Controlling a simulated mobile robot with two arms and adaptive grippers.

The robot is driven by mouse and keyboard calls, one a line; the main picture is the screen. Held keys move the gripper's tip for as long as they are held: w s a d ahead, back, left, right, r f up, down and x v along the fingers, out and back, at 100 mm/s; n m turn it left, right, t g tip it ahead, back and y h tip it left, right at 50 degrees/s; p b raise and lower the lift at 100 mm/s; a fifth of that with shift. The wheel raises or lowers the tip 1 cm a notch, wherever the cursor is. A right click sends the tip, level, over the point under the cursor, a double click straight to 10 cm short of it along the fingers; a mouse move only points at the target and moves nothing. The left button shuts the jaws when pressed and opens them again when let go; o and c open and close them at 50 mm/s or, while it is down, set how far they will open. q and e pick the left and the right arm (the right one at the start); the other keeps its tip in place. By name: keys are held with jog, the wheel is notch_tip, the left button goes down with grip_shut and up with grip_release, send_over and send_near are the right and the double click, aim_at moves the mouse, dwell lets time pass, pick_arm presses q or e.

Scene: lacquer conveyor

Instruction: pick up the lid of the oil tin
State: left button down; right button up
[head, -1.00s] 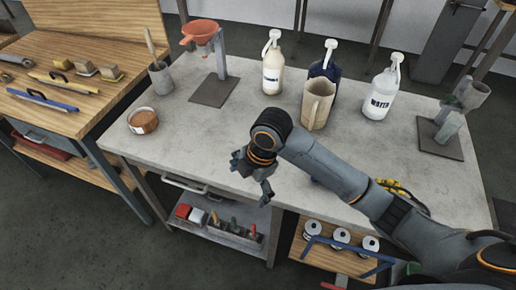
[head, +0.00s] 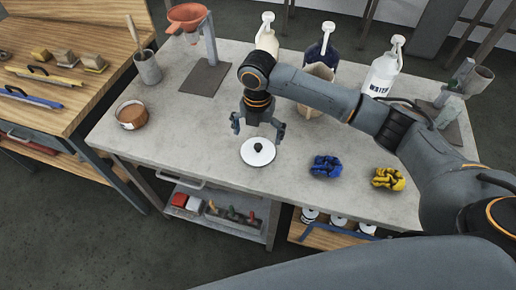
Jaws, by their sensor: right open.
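A round white lid (head: 248,157) with a black knob in its middle shows on the grey worktop in the head view. I cannot tell whether it lies flat on the worktop or on a low tin. My right gripper (head: 258,131) is open and empty, pointing down just above and behind the lid. Its two fingers are spread to either side of the knob, a little short of it in the picture. My left gripper is out of view.
On the worktop (head: 210,135) are blue gloves (head: 326,167), yellow gloves (head: 388,179), a copper-brown bowl (head: 131,115) and a funnel stand (head: 206,77). White bottles (head: 382,77) and a dark blue jug (head: 322,55) stand behind my right arm. The front left is clear.

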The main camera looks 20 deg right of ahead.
aim_at(259, 147)
jog(key=shift+f, duration=0.55)
notch_tip(259, 147, down, 4)
jog(key=shift+d+r+p, duration=0.1)
jog(key=shift+r+p, duration=0.1)
jog(key=shift+p, duration=0.7)
jog(key=shift+f, duration=0.5)
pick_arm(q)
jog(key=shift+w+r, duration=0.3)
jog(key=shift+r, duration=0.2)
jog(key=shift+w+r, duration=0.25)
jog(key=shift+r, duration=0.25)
pick_arm(e)
jog(key=shift+c, duration=0.2)
jog(key=c, duration=1.4)
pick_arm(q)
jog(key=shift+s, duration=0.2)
pick_arm(e)
jog(key=shift+s, duration=0.2)
jog(key=c, duration=0.7)
